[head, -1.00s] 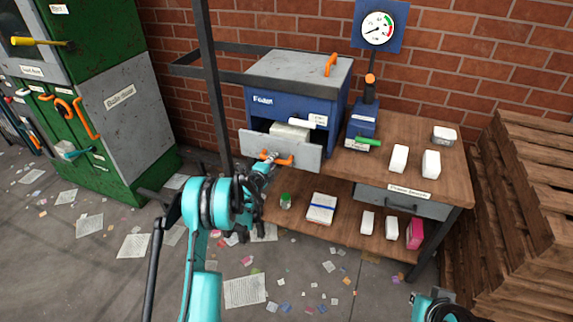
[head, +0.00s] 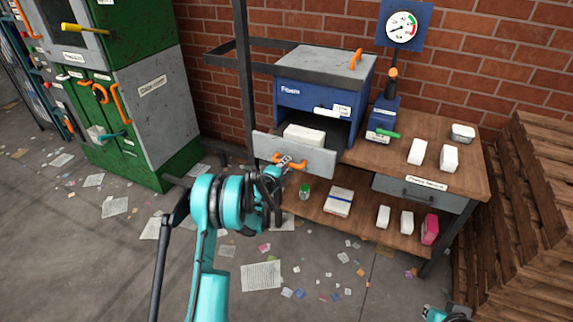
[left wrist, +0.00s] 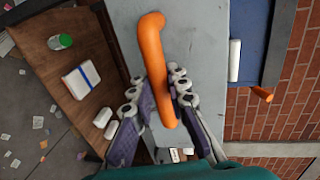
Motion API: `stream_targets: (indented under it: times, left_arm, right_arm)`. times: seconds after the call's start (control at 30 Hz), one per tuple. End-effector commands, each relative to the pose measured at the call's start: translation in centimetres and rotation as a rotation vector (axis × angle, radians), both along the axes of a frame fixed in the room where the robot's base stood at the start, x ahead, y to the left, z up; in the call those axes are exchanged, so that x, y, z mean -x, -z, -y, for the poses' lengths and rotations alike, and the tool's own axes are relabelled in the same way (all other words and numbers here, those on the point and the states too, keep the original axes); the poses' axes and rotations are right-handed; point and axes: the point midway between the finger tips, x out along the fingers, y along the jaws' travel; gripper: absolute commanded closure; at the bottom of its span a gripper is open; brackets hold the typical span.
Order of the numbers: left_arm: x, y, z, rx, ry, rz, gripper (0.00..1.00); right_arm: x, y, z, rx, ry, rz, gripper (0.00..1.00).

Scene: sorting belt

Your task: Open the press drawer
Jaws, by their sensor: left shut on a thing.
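A white block (head: 304,135) lies inside the open drawer. The orange handle (head: 290,160) is on the drawer front and also shows in the left wrist view (left wrist: 153,60). My left gripper (head: 282,170) is shut on the handle, with its fingers on both sides of it in the left wrist view (left wrist: 165,95). My right gripper is not clearly in view; only part of the right arm shows at the bottom right.
The bench (head: 468,160) carries several white blocks and a gauge (head: 401,28) on a post. A lower shelf holds a green-lidded jar (head: 305,191) and more blocks. A green cabinet (head: 150,120) stands left. Wooden pallets (head: 530,220) stand right. Paper litters the floor.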

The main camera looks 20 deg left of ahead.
Motion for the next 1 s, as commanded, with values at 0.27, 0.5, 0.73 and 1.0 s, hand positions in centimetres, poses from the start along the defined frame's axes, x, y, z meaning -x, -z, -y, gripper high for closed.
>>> stream_targets:
  times: [0.27,0.5,0.73,1.0]
  left_arm:
    - [0.0,0.0,0.0,0.0,0.0,0.0,0.63]
    - [0.0,0.0,0.0,0.0,0.0,0.0,0.63]
    - [2.0,-0.4,-0.2,0.002,-0.001,0.0,0.63]
    - [7.9,-1.6,-0.3,0.0,-0.002,0.0,0.63]
  right_arm:
    - [0.0,0.0,0.0,0.0,0.0,0.0,1.0]
    - [0.0,0.0,0.0,0.0,0.0,0.0,1.0]
    - [0.0,0.0,0.0,0.0,0.0,0.0,1.0]
    - [0.0,0.0,0.0,0.0,0.0,0.0,1.0]
